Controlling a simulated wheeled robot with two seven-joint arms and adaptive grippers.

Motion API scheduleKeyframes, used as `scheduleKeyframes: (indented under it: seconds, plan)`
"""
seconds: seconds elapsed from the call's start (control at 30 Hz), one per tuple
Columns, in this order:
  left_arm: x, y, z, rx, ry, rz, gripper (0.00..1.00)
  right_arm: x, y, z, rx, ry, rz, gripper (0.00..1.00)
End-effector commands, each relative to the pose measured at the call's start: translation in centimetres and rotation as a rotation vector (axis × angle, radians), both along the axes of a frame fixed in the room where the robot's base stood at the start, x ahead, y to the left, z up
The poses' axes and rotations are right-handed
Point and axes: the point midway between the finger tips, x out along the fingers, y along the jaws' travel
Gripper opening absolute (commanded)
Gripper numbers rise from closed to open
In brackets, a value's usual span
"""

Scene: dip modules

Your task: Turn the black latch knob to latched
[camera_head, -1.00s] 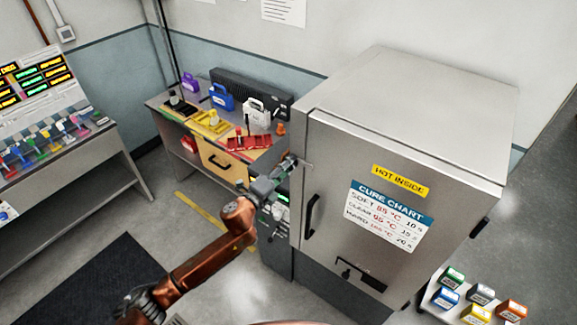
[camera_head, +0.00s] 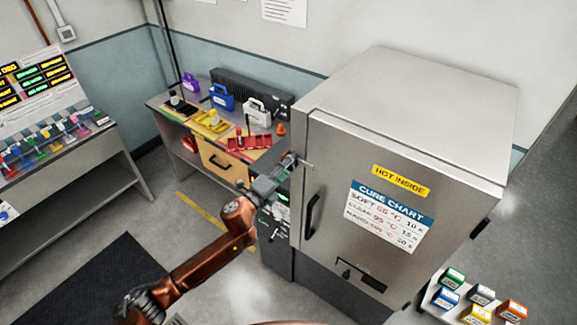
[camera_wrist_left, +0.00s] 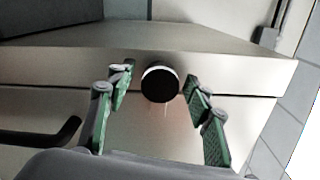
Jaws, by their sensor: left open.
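The black latch knob (camera_wrist_left: 160,83), round with a pale rim, is on the metal front of the oven in the left wrist view, near the seam above the door. My left gripper (camera_wrist_left: 159,84) is open, with one green-padded finger on each side of the knob and a visible gap on both sides. In the head view my left gripper (camera_head: 291,161) is at the upper left edge of the oven (camera_head: 420,110); the knob cannot be made out there. My right gripper is not in view.
The oven door has a black handle (camera_head: 313,216) below the gripper and a cure chart (camera_head: 390,217). A workbench (camera_head: 225,160) with coloured cases stands behind the arm. Small coloured boxes (camera_head: 480,295) are at lower right.

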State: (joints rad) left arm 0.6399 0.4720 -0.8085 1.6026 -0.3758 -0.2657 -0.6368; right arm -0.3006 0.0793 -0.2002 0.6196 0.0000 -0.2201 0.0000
Motion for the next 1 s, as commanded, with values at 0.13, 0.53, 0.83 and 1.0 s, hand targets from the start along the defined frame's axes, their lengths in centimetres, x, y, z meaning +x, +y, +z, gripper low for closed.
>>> scheduleKeyframes:
  seconds: [0.13, 0.53, 0.83, 1.0]
  plan:
    - [-0.4, 0.4, -0.1, 0.0, 0.0, 0.0, 0.47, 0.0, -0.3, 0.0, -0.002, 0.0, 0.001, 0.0]
    - [-6.3, 5.1, -0.1, 0.002, 0.001, 0.0, 0.47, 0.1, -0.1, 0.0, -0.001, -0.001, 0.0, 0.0]
    - [-9.2, 7.3, -0.1, 0.0, 0.001, 0.001, 0.47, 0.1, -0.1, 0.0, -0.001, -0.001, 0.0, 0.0]
    - [-9.4, 7.5, 0.0, 0.0, 0.0, 0.001, 0.47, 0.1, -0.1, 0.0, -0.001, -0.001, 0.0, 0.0]
